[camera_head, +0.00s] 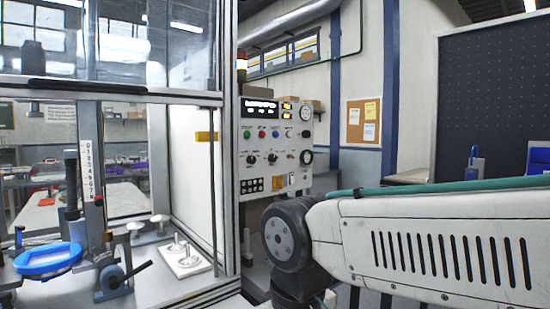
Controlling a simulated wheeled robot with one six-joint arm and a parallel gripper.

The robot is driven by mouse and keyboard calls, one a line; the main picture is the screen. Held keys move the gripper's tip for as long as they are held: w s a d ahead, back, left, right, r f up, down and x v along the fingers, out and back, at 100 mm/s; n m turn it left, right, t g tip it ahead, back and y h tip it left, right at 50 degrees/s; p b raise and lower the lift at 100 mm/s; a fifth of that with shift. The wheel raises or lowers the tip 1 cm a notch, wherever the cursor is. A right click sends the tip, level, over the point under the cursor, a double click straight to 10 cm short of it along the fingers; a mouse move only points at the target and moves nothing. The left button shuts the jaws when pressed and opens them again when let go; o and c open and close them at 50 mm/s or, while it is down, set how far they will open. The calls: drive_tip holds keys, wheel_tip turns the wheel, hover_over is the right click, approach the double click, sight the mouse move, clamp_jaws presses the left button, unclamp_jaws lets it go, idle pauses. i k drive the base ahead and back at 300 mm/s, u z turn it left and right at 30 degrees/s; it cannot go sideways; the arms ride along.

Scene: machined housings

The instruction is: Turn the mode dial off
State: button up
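A pale control panel (277,148) stands in the middle of the view, beyond the glazed enclosure's right-hand post. It carries several black knobs, among them a left knob (251,159), a middle knob (272,158) and a larger right knob (306,157). Their labels are too small to read, so I cannot tell which one is the mode dial or where it points. My arm reaches in from the right, in front of and below the panel, with a dark joint at its left end. My gripper is not in view.
The panel also has lit displays (260,108), coloured buttons (262,134) and a round gauge (307,114). The glazed enclosure (231,190) fills the left, with a blue ring-shaped part (48,260) and a clamp fixture inside. A dark partition (495,110) stands at right.

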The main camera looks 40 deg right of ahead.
sight(251, 159)
drive_tip(key=k, duration=0.6)
drive_tip(key=z, duration=0.75)
drive_tip(key=i, duration=1.45)
drive_tip(key=u, duration=0.7)
